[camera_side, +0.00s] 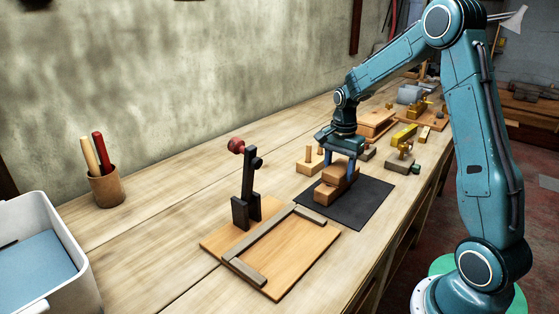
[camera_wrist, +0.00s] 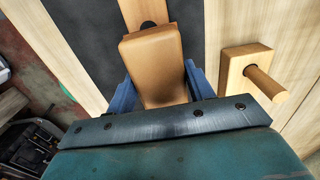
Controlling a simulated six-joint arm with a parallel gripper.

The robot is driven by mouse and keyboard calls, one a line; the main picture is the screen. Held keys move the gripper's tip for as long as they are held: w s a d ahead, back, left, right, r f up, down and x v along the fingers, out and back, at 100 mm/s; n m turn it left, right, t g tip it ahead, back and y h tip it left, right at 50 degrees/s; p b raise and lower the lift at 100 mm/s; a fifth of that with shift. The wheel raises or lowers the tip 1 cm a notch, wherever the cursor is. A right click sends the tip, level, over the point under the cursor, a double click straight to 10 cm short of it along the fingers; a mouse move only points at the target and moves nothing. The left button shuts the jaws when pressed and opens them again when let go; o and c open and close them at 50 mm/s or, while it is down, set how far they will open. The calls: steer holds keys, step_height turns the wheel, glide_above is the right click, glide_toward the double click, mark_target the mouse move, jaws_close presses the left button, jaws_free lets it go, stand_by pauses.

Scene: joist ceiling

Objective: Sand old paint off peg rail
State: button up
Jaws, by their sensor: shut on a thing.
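My gripper (camera_side: 338,169) points down over a dark mat (camera_side: 372,205) on the bench. It is shut on a tan, round-edged block (camera_wrist: 153,62), with a blue finger at each side. A lighter wooden piece (camera_side: 322,196) lies beneath the block on the mat; its bare end, with a dark round spot, shows in the wrist view (camera_wrist: 140,8). The block looks in contact with it, but the contact face is hidden. A small wooden piece with upright pegs (camera_side: 308,166) stands beside the mat; one peg shows in the wrist view (camera_wrist: 265,84). I cannot make out old paint.
A wooden board with grey strips (camera_side: 312,236) and a dark upright clamp with a red knob (camera_side: 247,180) stand in front of the mat. A cup with two handles (camera_side: 106,188) and a white bin (camera_side: 75,250) are at left. Several blocks and tools crowd the bench behind.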

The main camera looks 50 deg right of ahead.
mark_target(333, 171)
steer(key=shift+d, duration=2)
steer(key=shift+a, duration=3.45)
steer(key=shift+a+r, duration=0.15)
steer(key=shift+r, duration=3.95)
